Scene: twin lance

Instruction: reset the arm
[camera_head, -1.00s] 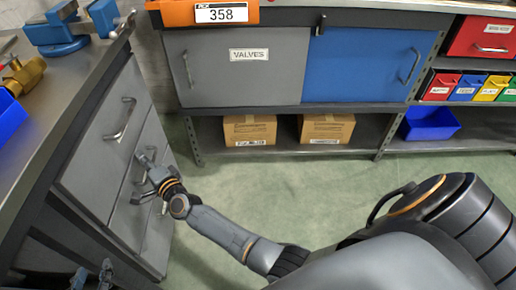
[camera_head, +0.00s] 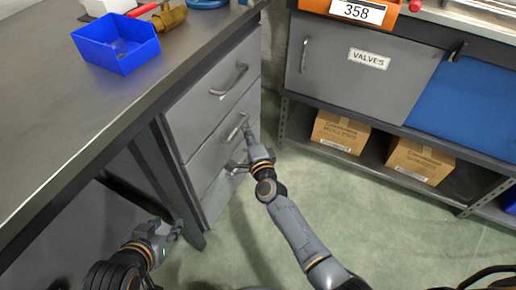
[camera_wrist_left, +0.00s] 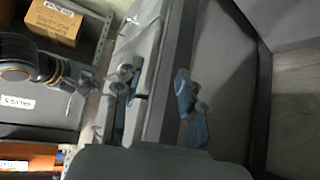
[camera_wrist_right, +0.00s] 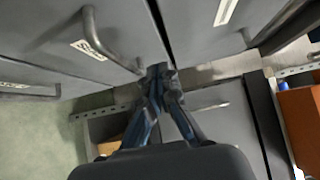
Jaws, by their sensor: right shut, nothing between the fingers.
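My right gripper (camera_head: 246,136) is shut with nothing in it, in front of the drawer fronts between the middle handle (camera_head: 237,127) and the lower handle (camera_head: 237,165). In the right wrist view its fingertips (camera_wrist_right: 160,75) meet close to a drawer handle (camera_wrist_right: 110,48); I cannot tell whether they touch it. My left gripper (camera_head: 176,230) is low beside the workbench leg, under the bench's front edge. In the left wrist view its two fingers (camera_wrist_left: 158,105) stand apart with nothing between them. My right arm also shows there, at the left.
The workbench (camera_head: 60,135) fills the left, with a blue bin (camera_head: 118,45) and a brass fitting (camera_head: 170,17) on it. Its drawers (camera_head: 205,110) look closed. A grey cabinet (camera_head: 340,75) stands behind, with cardboard boxes (camera_head: 340,132) on its low shelf. Green floor is clear between them.

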